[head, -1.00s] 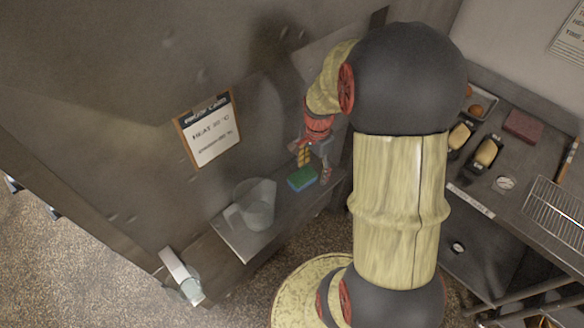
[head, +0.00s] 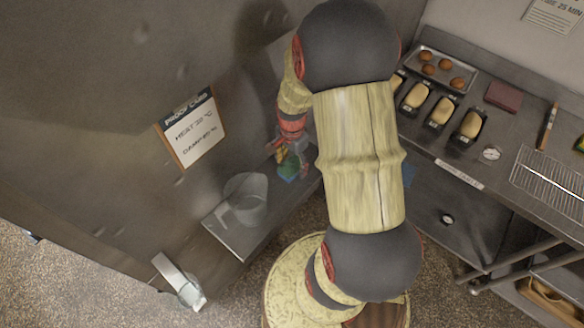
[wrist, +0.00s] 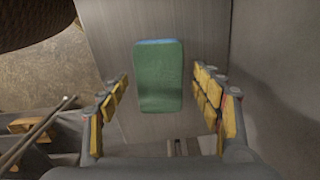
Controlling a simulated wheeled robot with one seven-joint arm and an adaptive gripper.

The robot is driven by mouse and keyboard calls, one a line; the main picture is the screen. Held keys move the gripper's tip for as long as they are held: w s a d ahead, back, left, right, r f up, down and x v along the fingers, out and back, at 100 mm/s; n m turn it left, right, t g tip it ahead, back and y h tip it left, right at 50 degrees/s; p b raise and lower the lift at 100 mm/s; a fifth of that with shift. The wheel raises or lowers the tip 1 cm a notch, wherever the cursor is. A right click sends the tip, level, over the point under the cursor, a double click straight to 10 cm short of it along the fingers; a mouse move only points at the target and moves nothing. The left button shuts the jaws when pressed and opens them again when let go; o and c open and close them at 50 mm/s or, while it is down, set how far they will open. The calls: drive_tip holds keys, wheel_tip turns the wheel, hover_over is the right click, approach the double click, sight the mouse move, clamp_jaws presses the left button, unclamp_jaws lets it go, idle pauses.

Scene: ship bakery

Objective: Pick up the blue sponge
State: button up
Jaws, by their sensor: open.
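The sponge (wrist: 160,80) shows a green top face with a blue strip along its far edge in the wrist view. It lies flat on a narrow metal shelf (wrist: 117,50). In the head view the sponge (head: 288,170) is partly covered by my gripper (head: 291,158). In the wrist view my gripper (wrist: 161,90) is open, with yellow-padded fingers on both sides of the sponge. A gap shows between each finger and the sponge, so nothing is held. How high the fingertips are above the shelf is hard to tell.
A clear measuring jug (head: 243,200) stands on the same shelf, nearer the left end. A clipboard (head: 191,128) hangs on the metal wall beside it. The counter at right holds loaf tins (head: 441,112), a tray of rolls (head: 458,72) and a wire rack (head: 548,180).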

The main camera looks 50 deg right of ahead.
sight(292, 165)
drive_tip(key=c, duration=0.3)
drive_tip(key=c, duration=0.4)
drive_tip(key=shift+c, duration=0.5)
wheel_tip(292, 165, up, 10)
drive_tip(key=p, duration=0.1)
drive_tip(key=shift+o, duration=0.4)
drive_tip(key=shift+c, duration=0.5)
drive_tip(key=c, duration=0.3)
